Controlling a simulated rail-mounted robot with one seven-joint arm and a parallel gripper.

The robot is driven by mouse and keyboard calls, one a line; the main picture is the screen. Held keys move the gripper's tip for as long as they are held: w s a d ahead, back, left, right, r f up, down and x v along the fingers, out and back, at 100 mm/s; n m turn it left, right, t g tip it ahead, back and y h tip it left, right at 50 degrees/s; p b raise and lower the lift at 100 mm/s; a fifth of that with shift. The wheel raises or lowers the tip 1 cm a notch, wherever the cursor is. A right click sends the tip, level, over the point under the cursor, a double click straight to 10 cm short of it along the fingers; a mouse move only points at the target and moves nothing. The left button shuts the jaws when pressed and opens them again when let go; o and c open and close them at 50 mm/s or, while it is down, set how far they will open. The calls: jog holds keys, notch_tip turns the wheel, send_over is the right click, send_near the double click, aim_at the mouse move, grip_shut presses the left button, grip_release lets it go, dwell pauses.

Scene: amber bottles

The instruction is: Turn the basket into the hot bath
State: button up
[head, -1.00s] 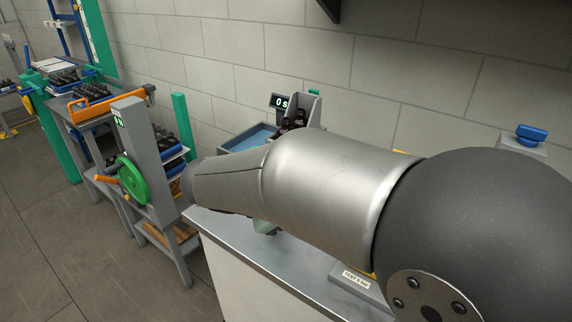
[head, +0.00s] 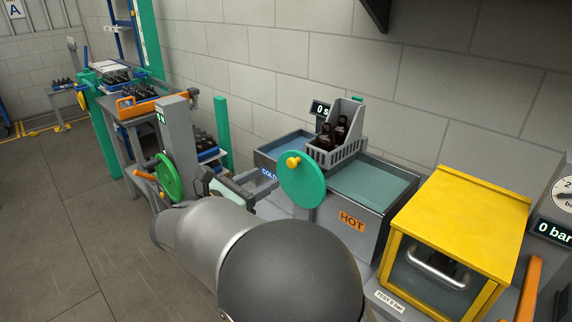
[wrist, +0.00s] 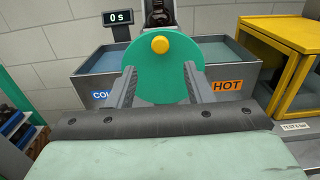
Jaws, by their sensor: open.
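A grey basket (head: 335,150) with dark amber bottles (head: 342,130) sits between the cold bath (head: 290,142) and the hot bath (head: 385,188), above the water. A green disc (head: 303,180) with a yellow knob (head: 293,162) stands in front of the baths; its yellow knob (wrist: 160,44) is at the top in the wrist view. My gripper (wrist: 160,78) is open, one finger towards each side of the green disc (wrist: 155,75), below the knob. The fingers look apart from the knob. In the wrist view the basket is mostly hidden behind the disc.
A yellow cabinet (head: 465,220) with a glass door stands right of the hot bath. A timer (head: 320,109) reads 0 s behind the baths. A green handwheel (head: 168,178) on a grey post stands at left, near my arm.

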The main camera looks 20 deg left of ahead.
aim_at(290, 165)
jog(key=p+x, duration=0.1)
jog(key=x, duration=0.7)
jog(key=shift+w+d, duration=0.1)
jog(key=shift+w, duration=0.1)
grip_shut()
